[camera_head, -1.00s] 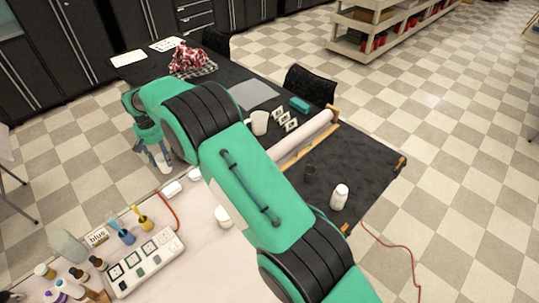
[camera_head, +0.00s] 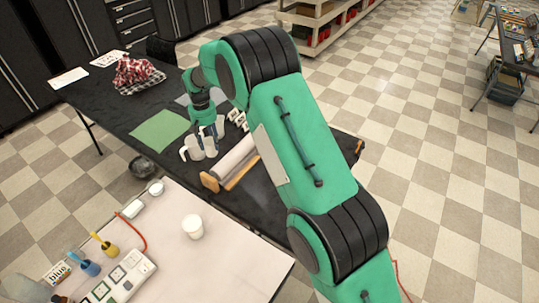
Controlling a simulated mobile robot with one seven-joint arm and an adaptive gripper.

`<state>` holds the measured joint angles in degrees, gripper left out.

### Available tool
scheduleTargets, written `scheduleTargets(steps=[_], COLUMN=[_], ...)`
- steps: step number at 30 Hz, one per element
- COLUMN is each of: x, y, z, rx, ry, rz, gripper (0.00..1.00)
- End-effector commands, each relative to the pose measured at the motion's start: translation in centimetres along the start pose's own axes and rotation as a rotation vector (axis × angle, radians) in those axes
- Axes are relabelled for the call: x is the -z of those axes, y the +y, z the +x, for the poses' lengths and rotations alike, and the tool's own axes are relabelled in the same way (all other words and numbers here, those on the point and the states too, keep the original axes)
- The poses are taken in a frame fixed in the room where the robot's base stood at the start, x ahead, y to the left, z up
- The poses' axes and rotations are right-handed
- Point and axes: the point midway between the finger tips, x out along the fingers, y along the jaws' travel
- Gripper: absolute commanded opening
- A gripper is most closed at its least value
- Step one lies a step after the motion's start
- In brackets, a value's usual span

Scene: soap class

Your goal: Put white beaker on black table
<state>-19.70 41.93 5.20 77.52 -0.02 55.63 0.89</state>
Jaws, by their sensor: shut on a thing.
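The white beaker (camera_head: 210,149) is in my gripper (camera_head: 208,136), at the near side of the black table (camera_head: 105,103). White shapes show on both sides of a finger, with a handle-like loop at the left; the fingers partly hide them. My gripper points down and is shut on the beaker. I cannot tell whether its base touches the tabletop. Another white cup (camera_head: 192,227) stands upright on the pale near table (camera_head: 235,268), away from the gripper.
A paper roll (camera_head: 237,155) on a wooden holder lies just right of the beaker. A green sheet (camera_head: 159,130) lies to its left, and a red-and-white cloth (camera_head: 134,70) farther back. Black tabletop is clear between sheet and cloth. My arm hides the table's right part.

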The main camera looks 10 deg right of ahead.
Motion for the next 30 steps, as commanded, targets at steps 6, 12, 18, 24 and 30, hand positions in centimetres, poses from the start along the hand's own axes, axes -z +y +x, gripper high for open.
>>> scheduleTargets(steps=[6, 12, 18, 24, 30], x=[-2.7, -5.9, -9.9, -14.3, -19.3], y=[8.3, 15.2, 21.7, 27.6, 32.8], z=[0.0, 0.1, 0.3, 0.5, 0.8], rx=[0.001, 0.001, 0.002, 0.002, 0.003], ry=[-0.001, -0.002, -0.003, -0.002, -0.003], rz=[0.055, 0.099, 0.146, 0.192, 0.238], gripper=[0.22, 0.22, 0.22, 0.22, 0.22])
